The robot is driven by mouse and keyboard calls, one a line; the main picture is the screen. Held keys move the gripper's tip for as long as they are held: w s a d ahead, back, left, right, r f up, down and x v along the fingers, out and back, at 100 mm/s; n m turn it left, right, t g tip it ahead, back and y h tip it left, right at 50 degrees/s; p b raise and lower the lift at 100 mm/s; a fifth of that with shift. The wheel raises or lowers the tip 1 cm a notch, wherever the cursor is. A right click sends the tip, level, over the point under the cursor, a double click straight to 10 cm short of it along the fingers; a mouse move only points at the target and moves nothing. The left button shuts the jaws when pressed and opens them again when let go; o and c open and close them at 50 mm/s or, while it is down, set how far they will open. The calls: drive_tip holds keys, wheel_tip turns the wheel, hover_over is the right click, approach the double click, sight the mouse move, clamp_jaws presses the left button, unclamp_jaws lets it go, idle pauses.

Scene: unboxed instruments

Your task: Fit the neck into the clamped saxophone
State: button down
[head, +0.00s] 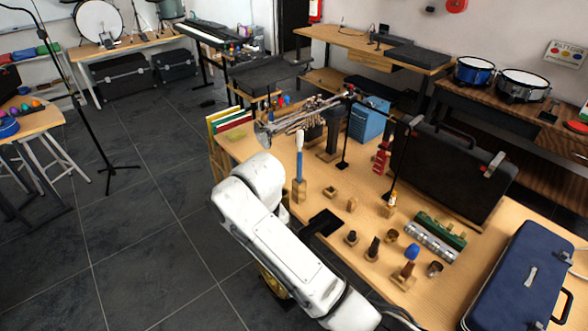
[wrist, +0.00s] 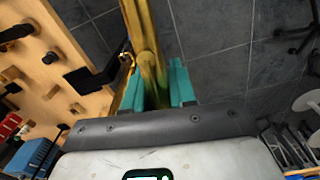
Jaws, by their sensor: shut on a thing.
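My gripper (wrist: 159,80) shows in the wrist view with two teal fingers shut on a gold tube, which I take to be the neck (wrist: 151,72). More gold tubing, apparently the saxophone (wrist: 132,22), runs up beside it. A black clamp (wrist: 92,77) on the table edge reaches towards this tubing. The clamp also shows in the head view (head: 321,223). There, a bit of the gold saxophone (head: 271,281) shows below my white arm, off the table edge. My arm hides the gripper and neck in that view. I cannot tell whether neck and saxophone touch.
A silver brass instrument (head: 302,116) lies on stands at the table's far end. Small wooden holders and mouthpieces stand along the table (head: 372,284). A black case (head: 450,172) and a blue case (head: 520,275) are at the right.

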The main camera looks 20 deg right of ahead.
drive_tip(key=shift+n, duration=0.5)
drive_tip(key=w+r, duration=0.1)
drive_tip(key=r, duration=0.1)
drive_tip(key=w+a+r, duration=0.1)
drive_tip(key=r, duration=0.1)
drive_tip(key=w+r+p, duration=0.1)
drive_tip(key=r, duration=0.2)
drive_tip(key=shift+w+a+r, duration=0.1)
drive_tip(key=shift+w+a, duration=0.1)
drive_tip(key=shift+w, duration=0.2)
drive_tip(key=w+d+r+n+p, duration=0.1)
drive_tip(key=w+d+r+p, duration=0.1)
drive_tip(key=d+r, duration=0.45)
drive_tip(key=d+f+b, duration=0.1)
drive_tip(key=d+b, duration=0.1)
drive_tip(key=s+d+f+b, duration=0.1)
drive_tip(key=d+f+b, duration=0.1)
drive_tip(key=shift+s+f+b, duration=0.15)
drive_tip(key=shift+f+b, duration=0.1)
drive_tip(key=shift+b, duration=0.1)
drive_tip(key=shift+s+d+p, duration=0.1)
drive_tip(key=shift+s+p, duration=0.05)
drive_tip(key=shift+p, duration=0.75)
drive_tip(key=shift+f+p, duration=0.4)
drive_tip(key=shift+f, duration=0.3)
idle(0.7)
drive_tip(key=shift+p, duration=0.4)
